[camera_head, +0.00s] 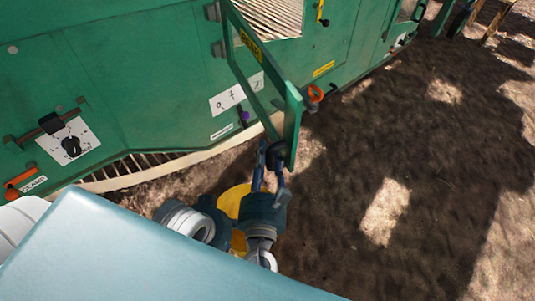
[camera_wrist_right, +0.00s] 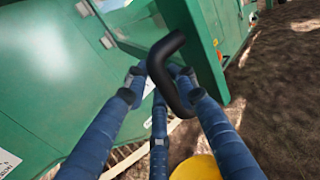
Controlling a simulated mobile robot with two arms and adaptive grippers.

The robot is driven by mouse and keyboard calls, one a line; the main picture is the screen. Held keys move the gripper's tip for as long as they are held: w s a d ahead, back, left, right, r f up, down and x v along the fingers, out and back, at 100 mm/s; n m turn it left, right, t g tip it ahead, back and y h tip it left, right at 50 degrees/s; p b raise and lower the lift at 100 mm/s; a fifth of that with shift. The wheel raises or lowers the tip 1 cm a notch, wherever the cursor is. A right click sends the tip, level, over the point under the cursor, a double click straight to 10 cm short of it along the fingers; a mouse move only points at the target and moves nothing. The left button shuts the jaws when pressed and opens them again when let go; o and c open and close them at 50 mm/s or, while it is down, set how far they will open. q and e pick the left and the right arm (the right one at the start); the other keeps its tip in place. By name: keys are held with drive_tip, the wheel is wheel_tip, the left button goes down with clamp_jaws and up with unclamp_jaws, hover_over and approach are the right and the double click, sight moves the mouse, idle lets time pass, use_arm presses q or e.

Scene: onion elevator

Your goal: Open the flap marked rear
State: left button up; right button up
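The green flap (camera_head: 292,130) stands swung out from the green machine's side. It is hinged at its far left edge and has a yellow label (camera_head: 250,46), whose wording is too small to read. A black bent handle (camera_head: 276,154) is on its outer end; the handle (camera_wrist_right: 172,75) also shows large in the right wrist view. My right gripper (camera_head: 269,160) is at this handle. In the right wrist view its blue fingers (camera_wrist_right: 160,88) stand apart on both sides of the handle, which lies between them; firm contact is not clear. My left gripper cannot be made out.
The machine's wall (camera_head: 130,60) fills the upper left, with a black knob on a white plate (camera_head: 70,143) and an orange clamp lever (camera_head: 20,180). An orange ring-like part (camera_head: 315,94) sits beyond the flap. Bare brown ground (camera_head: 400,170) is free at the right.

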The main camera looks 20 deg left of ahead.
drive_tip(key=shift+o, duration=1.2)
drive_tip(key=shift+f, duration=0.1)
drive_tip(key=shift+s, duration=0.15)
drive_tip(key=v, duration=1.1)
drive_tip(key=shift+s+d, duration=0.15)
drive_tip(key=shift+s, duration=0.2)
